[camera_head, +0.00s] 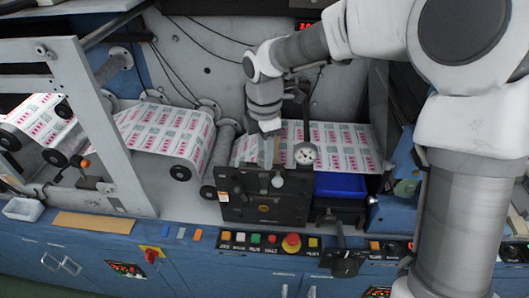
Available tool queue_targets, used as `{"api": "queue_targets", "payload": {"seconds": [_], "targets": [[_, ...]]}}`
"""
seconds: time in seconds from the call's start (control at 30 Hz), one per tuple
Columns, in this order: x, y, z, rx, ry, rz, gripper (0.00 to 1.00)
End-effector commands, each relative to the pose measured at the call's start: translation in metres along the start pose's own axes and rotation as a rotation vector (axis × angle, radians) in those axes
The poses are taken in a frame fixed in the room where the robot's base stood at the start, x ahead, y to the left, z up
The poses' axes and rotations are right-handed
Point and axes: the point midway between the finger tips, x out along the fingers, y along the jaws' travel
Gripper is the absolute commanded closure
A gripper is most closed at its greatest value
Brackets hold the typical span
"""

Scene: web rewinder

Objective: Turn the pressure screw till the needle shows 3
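A round white dial gauge (305,154) stands on top of a dark slitting block (262,207) in the middle of the machine. Its needle and figures are too small to read. My gripper (268,152) points down just left of the gauge, over the block's upper edge. Its fingers are small and seen from the side, so I cannot tell whether they are open or hold anything. A pale round knob (277,181) sits on the block just below my fingers. I cannot tell whether it is the pressure screw or whether the gripper touches it.
Printed web (345,142) runs behind the block and gauge. A blue bin (340,185) is right of the block. A red emergency button (291,242) and several coloured buttons line the front panel. A grey frame (95,115) stands at left.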

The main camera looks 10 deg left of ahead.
Motion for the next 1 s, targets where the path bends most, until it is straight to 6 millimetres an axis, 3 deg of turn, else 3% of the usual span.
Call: {"api": "queue_targets", "payload": {"seconds": [0.03, 0.2, 0.67, 1.0], "targets": [[-0.0002, 0.0, 0.0, 0.0, 0.0, 0.0, 0.72], [-0.0004, 0.0001, 0.0001, 0.0, 0.0, 0.0, 1.0], [-0.0006, 0.0001, 0.0, 0.075, 0.0, 0.001, 1.0], [-0.0004, 0.0001, -0.0006, 0.337, 0.001, 0.002, 1.0]]}}
